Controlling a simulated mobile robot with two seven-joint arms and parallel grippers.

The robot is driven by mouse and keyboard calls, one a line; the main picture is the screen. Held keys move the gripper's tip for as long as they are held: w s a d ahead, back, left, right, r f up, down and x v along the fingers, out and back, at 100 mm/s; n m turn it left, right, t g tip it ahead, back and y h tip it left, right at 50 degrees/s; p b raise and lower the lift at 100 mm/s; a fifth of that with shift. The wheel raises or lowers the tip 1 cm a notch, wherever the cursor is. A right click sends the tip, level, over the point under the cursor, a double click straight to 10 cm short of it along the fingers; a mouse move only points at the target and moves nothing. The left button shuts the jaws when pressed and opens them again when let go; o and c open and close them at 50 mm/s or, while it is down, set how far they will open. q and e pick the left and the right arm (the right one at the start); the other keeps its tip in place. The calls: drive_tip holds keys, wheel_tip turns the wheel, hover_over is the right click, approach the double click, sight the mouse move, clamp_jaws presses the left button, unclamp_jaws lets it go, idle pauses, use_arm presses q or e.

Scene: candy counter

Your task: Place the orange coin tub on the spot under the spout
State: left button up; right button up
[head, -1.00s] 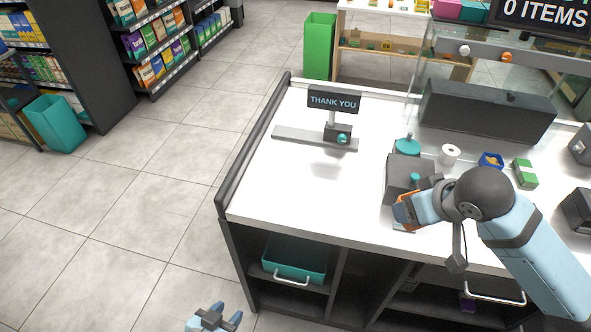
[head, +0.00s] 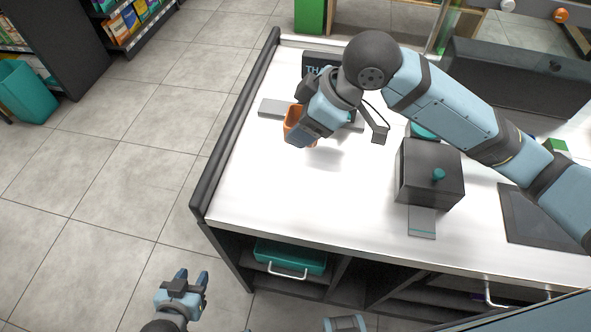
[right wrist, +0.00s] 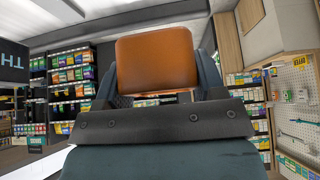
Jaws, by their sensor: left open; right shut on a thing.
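The orange coin tub (head: 291,122) is held in my right gripper (head: 306,134) over the left part of the white counter (head: 270,180), beside the grey base of the sign. In the right wrist view the orange tub (right wrist: 157,58) sits between both fingers. Whether it touches the counter is unclear. A dark box with a teal knob (head: 428,172) stands right of it, with a small grey plate (head: 422,222) at its front. No spout can be made out for certain; the gripper hides part of the sign stand. My left gripper (head: 193,279) is open and empty, low over the floor.
The THANK YOU sign (head: 313,62) is partly behind my right arm, with its grey base (head: 271,108) on the counter. A black rail (head: 236,125) edges the counter's left side. The counter's front left is bare.

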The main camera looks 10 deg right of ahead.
sight(292, 188)
wheel_tip(292, 188, down, 19)
drive_tip(key=shift+s+f, duration=0.1)
drive_tip(key=shift+s, duration=0.05)
drive_tip(key=shift+f, duration=0.1)
idle(0.4)
drive_tip(key=o, duration=0.9)
